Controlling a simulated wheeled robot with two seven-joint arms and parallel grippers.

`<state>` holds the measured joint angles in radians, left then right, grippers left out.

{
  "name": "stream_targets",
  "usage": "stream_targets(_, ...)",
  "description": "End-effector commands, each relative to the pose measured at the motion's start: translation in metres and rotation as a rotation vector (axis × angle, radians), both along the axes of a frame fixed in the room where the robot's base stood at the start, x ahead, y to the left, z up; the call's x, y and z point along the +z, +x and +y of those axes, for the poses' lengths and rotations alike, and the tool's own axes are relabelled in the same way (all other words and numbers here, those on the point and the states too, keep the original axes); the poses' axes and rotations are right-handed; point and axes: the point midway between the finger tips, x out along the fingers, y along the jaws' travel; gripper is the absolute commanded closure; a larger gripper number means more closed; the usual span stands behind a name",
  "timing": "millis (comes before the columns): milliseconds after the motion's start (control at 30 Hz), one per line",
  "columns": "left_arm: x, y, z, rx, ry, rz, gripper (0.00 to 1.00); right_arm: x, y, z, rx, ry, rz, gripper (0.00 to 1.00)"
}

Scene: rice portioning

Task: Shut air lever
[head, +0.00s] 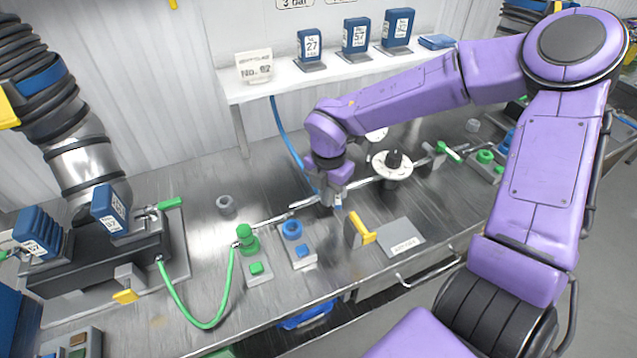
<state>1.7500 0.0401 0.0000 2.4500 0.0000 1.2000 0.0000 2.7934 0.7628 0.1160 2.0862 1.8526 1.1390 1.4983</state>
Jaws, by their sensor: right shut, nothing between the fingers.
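My right gripper (332,200) is shut and empty, pointing down at the metal pipe (362,182) along the bench. A blue hose (284,132) comes down to the pipe just behind it. The gripper hides the fitting there, and a small blue part shows at its fingertips. No lever is clearly labelled as air. A green-handled lever (447,151) sits on the pipe to the right, beyond the round white flange. A yellow lever (363,236) stands on the bench, apart from the gripper, in front and to the right. My left gripper is not in view.
A green button post (246,240) and a blue ring post (293,232) stand left of the gripper. A green hose (205,325) loops to a dark fixture (115,262) with blue numbered blocks. A white shelf (285,75) runs behind. My arm covers the right side.

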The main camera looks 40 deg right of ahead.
Motion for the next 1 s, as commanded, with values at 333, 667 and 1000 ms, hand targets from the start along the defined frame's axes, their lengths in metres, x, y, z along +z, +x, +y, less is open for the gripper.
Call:
stream_targets(333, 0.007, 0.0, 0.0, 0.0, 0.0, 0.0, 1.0, 0.0, -0.013, -0.009, 0.0, 0.001, 0.0, 1.0)
stream_targets(667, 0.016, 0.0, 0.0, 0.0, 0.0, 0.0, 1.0, 0.003, -0.019, -0.018, -0.002, 0.001, -0.001, 1.0)
stream_targets(1000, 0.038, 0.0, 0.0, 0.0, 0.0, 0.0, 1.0, 0.028, -0.019, -0.017, -0.001, 0.0, -0.001, 1.0)
